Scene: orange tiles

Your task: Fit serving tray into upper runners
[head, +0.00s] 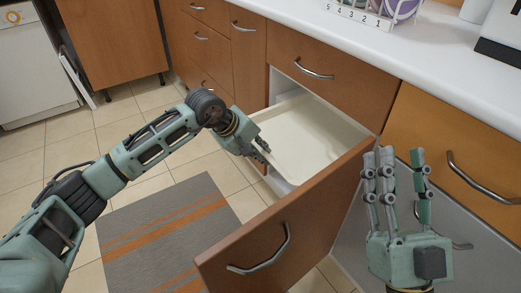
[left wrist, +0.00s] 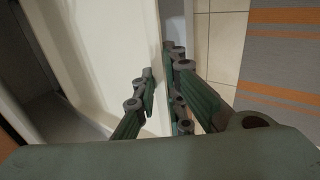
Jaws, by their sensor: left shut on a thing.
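The serving tray (head: 305,135) is cream and shallow with a raised rim. It lies roughly level over the pulled-out drawer (head: 300,215), its far end close to the cabinet opening. My left gripper (head: 262,149) is shut on the tray's left rim. In the left wrist view, the fingers (left wrist: 160,88) sit on either side of the rim of the tray (left wrist: 110,50). The runners cannot be made out; whether the tray touches any is unclear. My right gripper (head: 400,160) is open and empty, fingers up, in front of the cabinets right of the drawer.
A closed drawer (head: 300,58) with a metal handle is above the opening. The white countertop (head: 400,45) holds a rack (head: 375,15). An orange cabinet door (head: 450,130) is at right. A striped grey rug (head: 170,235) lies on the tiled floor.

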